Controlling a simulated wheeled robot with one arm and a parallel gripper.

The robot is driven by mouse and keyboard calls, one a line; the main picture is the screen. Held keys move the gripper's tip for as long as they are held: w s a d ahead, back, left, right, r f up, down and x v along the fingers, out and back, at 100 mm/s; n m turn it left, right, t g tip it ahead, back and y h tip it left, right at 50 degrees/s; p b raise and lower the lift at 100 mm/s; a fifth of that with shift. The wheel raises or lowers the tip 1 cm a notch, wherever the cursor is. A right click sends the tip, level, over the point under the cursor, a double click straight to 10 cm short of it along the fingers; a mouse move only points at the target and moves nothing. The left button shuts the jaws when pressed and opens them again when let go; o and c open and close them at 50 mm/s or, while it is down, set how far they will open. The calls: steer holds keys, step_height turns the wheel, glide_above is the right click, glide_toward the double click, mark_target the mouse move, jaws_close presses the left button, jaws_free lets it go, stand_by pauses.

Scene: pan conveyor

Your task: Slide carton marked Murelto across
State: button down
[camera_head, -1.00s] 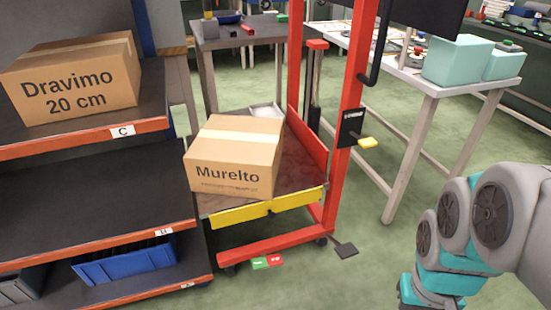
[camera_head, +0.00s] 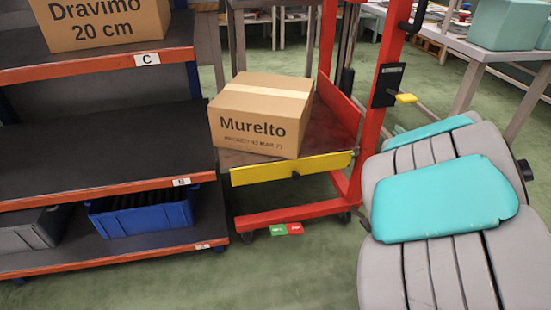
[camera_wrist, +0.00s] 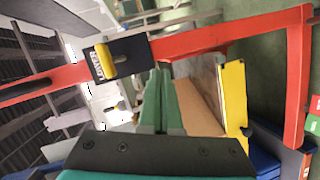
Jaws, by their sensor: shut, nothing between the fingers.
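The brown carton marked Murelto (camera_head: 255,118) sits upright on the dark platform (camera_head: 320,133) of a red lift trolley. The platform's yellow front lip (camera_head: 290,168) is in front of it, and a red side rail (camera_head: 338,102) stands to its right. My gripper (camera_wrist: 160,85) shows only in the wrist view, shut and empty. There its fingers are in front of a brown surface that looks like the carton (camera_wrist: 198,108); I cannot tell whether they touch. The head view shows my arm at the right, with its gripper out of frame.
A rack at the left has a bare middle shelf (camera_head: 100,145) beside the platform. A carton marked Dravimo (camera_head: 95,22) stands above it, and a blue bin (camera_head: 142,213) below. The trolley's red post (camera_head: 375,120) carries a black box with a yellow lever (camera_head: 406,98), marked LOWER in the wrist view.

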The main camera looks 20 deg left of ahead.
steer(key=s+a+f+n+g+y+b, duration=0.25)
steer(key=s+a+f+n+y, duration=0.2)
steer(key=a, duration=0.25)
steer(key=s+a+f+n+g+y+b, duration=0.1)
steer(key=s+a+f+n+g+y, duration=0.3)
steer(key=a, duration=0.3)
steer(key=s+a+f+n+g+y+b, duration=0.2)
steer(key=a+n+y, duration=0.25)
steer(key=a, duration=0.25)
glide_toward(265, 141)
steer(key=a, duration=0.4)
steer(key=shift+w+a+r+n+h, duration=0.1)
steer(key=shift+w+a+n+h, duration=0.25)
steer(key=shift+w, duration=0.45)
steer(key=shift+w+a+p, duration=0.1)
steer(key=shift+w+a, duration=0.35)
steer(key=shift+w, duration=0.7)
steer(key=shift+w+a+p, duration=0.15)
steer(key=shift+w+a, duration=0.35)
steer(key=shift+w, duration=0.65)
steer(key=shift+w+a+p, duration=0.1)
steer(key=shift+w+a, duration=0.35)
steer(key=shift+w, duration=0.65)
steer(key=shift+s, duration=0.1)
